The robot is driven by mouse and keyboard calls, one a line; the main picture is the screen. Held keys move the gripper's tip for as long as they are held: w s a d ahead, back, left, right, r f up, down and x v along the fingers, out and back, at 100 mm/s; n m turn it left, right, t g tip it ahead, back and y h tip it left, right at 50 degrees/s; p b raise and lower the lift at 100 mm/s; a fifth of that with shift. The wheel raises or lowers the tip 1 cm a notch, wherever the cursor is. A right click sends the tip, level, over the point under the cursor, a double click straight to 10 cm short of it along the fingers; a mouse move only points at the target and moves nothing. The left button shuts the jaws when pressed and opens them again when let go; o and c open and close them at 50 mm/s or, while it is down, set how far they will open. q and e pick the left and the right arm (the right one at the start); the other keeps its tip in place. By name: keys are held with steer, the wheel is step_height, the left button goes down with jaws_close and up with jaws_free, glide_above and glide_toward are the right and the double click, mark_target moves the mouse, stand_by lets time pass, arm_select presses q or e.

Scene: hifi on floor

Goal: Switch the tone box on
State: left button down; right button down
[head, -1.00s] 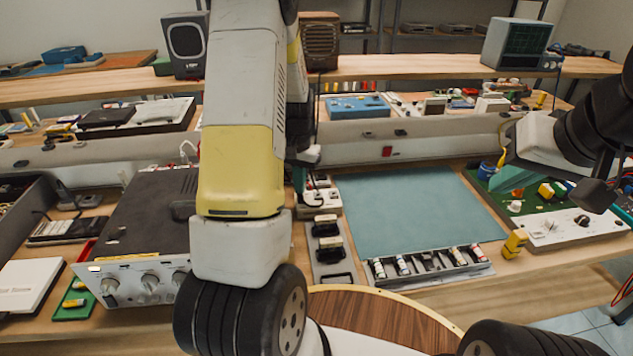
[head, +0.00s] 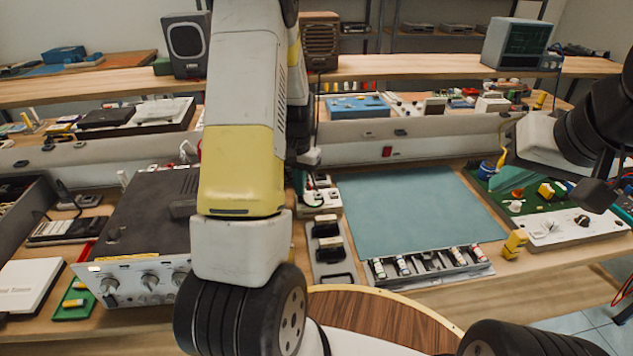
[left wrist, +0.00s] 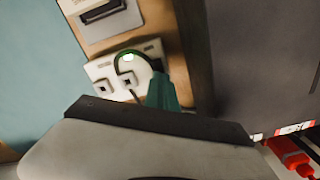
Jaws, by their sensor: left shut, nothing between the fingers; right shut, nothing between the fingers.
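No label marks the tone box, so I cannot tell for certain which device it is. A small white-topped unit (head: 322,203) with a dark cable stands left of the teal mat. In the left wrist view a white panel (left wrist: 104,72) has two square parts, a dark looped cable and a glowing green spot; a green piece (left wrist: 163,93) lies beside it. My left gripper (head: 302,160) is above and behind this unit, shut and empty, partly hidden by my forearm; its dark edge also fills the lower left wrist view. My right gripper (head: 600,193) is shut and empty, over the right-hand board.
A grey amplifier (head: 130,285) with knobs stands left of my arm. The teal mat (head: 420,205) is clear, with a tool tray (head: 430,265) at its front. A white knobbed panel (head: 560,230) and yellow block (head: 515,243) are at right. A shelf runs behind.

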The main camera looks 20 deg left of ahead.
arm_select(q)
step_height(320, 180, up, 7)
steer(key=shift+f, duration=0.2)
stand_by(0.5)
steer(key=s+d+r+t, duration=0.1)
steer(key=s+d+r, duration=0.15)
steer(key=r, duration=0.25)
steer(key=s+d+r+t+h, duration=0.1)
steer(key=s+d+r, duration=0.15)
steer(key=r, duration=0.25)
steer(key=s+d+r+t, duration=0.1)
steer(key=s+d+r, duration=0.1)
steer(key=s+r, duration=0.25)
steer(key=s+d+r+t+h, duration=0.1)
steer(key=s+d+r+t, duration=0.2)
steer(key=s, duration=0.9)
step_height(320, 180, up, 3)
steer(key=shift+s+d+r, duration=0.2)
steer(key=shift+s+d, duration=0.1)
steer(key=shift+d, duration=0.85)
steer(key=shift+a, duration=0.15)
